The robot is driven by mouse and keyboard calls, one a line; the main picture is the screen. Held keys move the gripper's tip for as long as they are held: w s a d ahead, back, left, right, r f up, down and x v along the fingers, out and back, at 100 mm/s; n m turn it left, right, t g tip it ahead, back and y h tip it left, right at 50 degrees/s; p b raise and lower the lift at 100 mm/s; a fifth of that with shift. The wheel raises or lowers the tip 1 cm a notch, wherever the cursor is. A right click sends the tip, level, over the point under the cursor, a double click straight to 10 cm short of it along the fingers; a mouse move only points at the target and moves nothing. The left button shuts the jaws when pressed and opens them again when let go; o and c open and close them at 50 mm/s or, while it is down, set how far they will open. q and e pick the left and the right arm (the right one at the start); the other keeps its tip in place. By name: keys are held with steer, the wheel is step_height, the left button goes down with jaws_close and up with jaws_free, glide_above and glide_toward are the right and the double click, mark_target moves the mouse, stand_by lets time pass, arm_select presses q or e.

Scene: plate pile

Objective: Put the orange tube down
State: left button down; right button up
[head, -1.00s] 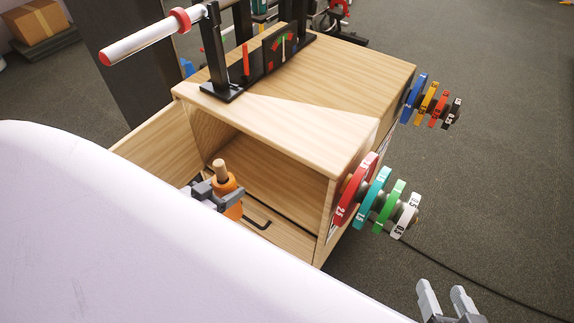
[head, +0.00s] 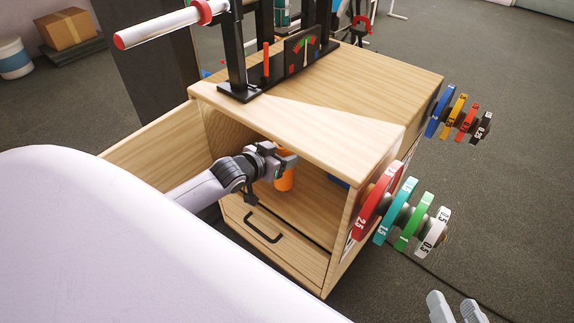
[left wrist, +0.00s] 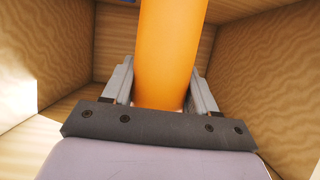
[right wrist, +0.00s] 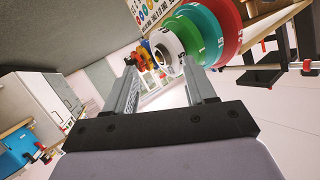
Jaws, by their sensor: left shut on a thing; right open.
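The orange tube (head: 284,181) is upright inside the open compartment of the wooden cabinet (head: 320,118). My left gripper (head: 280,160) reaches into the compartment and is shut on the tube. In the left wrist view the orange tube (left wrist: 170,50) stands between both fingers, with wooden walls around it. I cannot tell whether its base touches the compartment floor. My right gripper (head: 457,308) is open and empty at the lower right, outside the cabinet; its spread fingers also show in the right wrist view (right wrist: 163,90).
Coloured weight plates (head: 400,214) stick out from the cabinet's right side, with more plates (head: 460,116) behind. A drawer with a black handle (head: 262,228) lies below the compartment. An open door (head: 152,150) stands at the left. A black rack (head: 240,75) stands on top.

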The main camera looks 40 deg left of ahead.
mark_target(285, 183)
arm_select(q)
steer(key=shift+w, duration=0.75)
step_height(285, 183, down, 2)
steer(key=shift+f+b, duration=0.25)
steer(key=shift+b, duration=0.85)
steer(key=shift+f, duration=0.35)
arm_select(e)
steer(key=shift+s+d+n+t+h, duration=0.2)
steer(key=shift+d+n+t+h, duration=0.3)
steer(key=shift+d, duration=0.45)
arm_select(q)
steer(key=shift+f, duration=0.15)
steer(key=shift+c, duration=1.6)
jaws_free()
steer(key=shift+f, duration=0.15)
